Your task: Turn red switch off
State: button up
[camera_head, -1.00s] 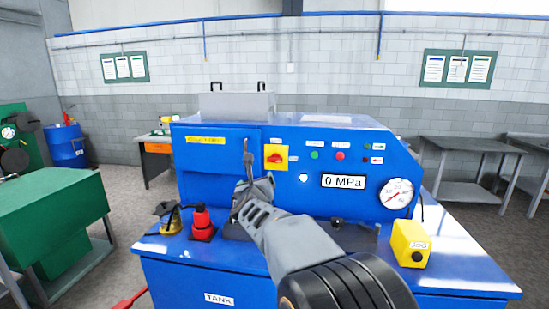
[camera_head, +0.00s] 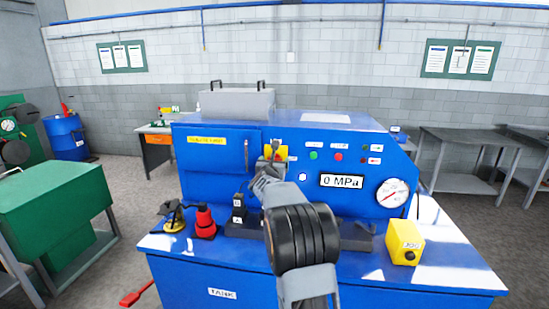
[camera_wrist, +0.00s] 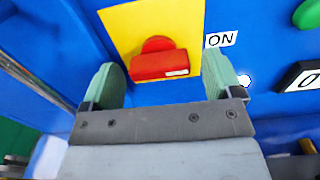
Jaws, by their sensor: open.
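The red switch (camera_wrist: 158,63) is a rotary knob on a yellow plate (camera_wrist: 125,27) on the front of the blue machine. Its red handle lies roughly level, slightly tilted, with an ON label (camera_wrist: 221,39) to its right. My gripper (camera_wrist: 163,80) is open in the wrist view, with one green fingertip on each side of the knob and a visible space between each finger and the handle. In the head view my gripper (camera_head: 270,165) is in front of the yellow plate (camera_head: 283,155) and hides most of the switch.
The blue machine (camera_head: 220,165) carries a pressure gauge (camera_head: 392,193), a 0 MPa display (camera_head: 342,181), and green and red buttons to the right.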

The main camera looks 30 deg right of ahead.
jog(key=shift+w+d, duration=0.5)
jog(key=shift+w, duration=0.05)
jog(key=shift+c, duration=0.4)
jog(key=c, duration=0.8)
jog(key=shift+c, duration=0.2)
